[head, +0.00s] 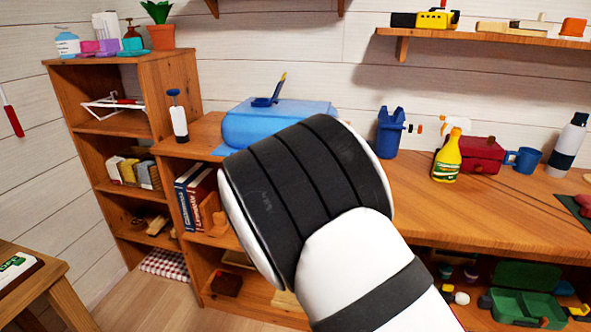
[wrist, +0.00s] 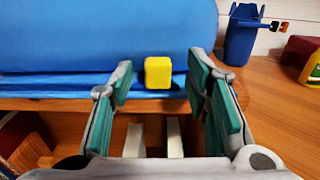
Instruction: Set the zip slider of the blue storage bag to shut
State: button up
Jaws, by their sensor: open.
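The blue storage bag (head: 250,125) lies on the wooden counter; my arm hides its front right part in the head view. In the wrist view the bag (wrist: 70,35) fills the upper left, with its seam running along the front near the counter edge. The yellow zip slider (wrist: 158,72) sits on that seam. My gripper (wrist: 160,78) is open, its teal-padded fingers on either side of the slider, with gaps showing on both sides. The slider and gripper are hidden in the head view. I cannot tell which end of the zip the slider is at.
A dark blue object with a yellow tip (head: 268,98) lies on the bag. Right of it on the counter (head: 440,205) stand a blue container (head: 390,133), a yellow bottle (head: 447,157) and a red box (head: 484,156). A white bottle (head: 179,120) stands at left. Open shelves lie below.

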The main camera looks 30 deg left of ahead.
jog(key=v, duration=1)
jog(key=shift+d, duration=0.1)
